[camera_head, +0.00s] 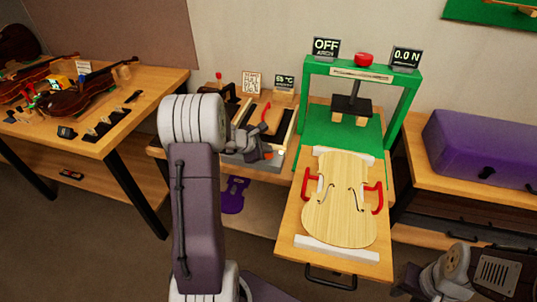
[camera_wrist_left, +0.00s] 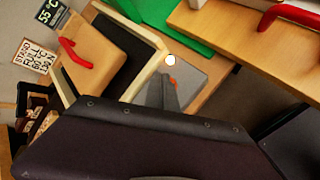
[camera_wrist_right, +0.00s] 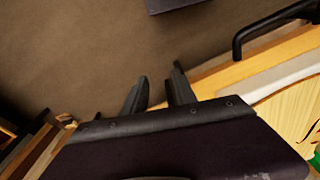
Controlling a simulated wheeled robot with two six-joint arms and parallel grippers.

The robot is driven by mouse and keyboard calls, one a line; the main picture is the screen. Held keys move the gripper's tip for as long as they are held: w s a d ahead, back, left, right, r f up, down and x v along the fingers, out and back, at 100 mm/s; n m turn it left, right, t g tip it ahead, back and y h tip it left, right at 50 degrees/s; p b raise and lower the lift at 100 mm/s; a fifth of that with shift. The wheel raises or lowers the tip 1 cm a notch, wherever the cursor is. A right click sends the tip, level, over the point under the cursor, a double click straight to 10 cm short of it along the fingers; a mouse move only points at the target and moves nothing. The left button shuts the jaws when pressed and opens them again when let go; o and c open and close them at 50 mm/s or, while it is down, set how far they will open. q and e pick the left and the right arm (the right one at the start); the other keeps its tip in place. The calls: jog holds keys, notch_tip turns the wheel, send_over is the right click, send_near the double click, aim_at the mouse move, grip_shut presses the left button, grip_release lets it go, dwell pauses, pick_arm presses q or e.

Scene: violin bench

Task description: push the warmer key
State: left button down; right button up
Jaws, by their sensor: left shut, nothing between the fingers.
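The warmer is a wooden box (camera_head: 245,157) at the back centre, with a lidded block and red handle (camera_head: 266,121) on it and a temperature display (camera_head: 284,81) behind. My left gripper (camera_head: 266,152) is shut and empty at the box's front right corner. In the left wrist view its fingertips (camera_wrist_left: 168,84) are over a grey plate (camera_wrist_left: 186,82) beside the box. A round white spot (camera_wrist_left: 170,60) and a small orange-red spot (camera_wrist_left: 173,82) show at the tips. I cannot tell which is the key, or whether the fingers touch it. My right gripper (camera_wrist_right: 158,85) is open and empty.
A green press frame (camera_head: 390,110) stands right of the warmer. A violin plate (camera_head: 338,205) with red clamps lies on the pulled-out board before it. A purple case (camera_head: 480,150) is at right, and a bench with violins (camera_head: 75,98) at left.

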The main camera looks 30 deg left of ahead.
aim_at(267, 156)
dwell(0.4)
pick_arm(q)
jog(key=shift+f+b, duration=0.5)
jog(key=shift+b, duration=0.2)
jog(key=shift+r, duration=0.1)
jog(key=shift+r+p, duration=0.35)
jog(key=shift+r, duration=0.05)
notch_tip(267, 156, up, 6)
jog(key=p, duration=0.5)
jog(key=shift+r, duration=0.1)
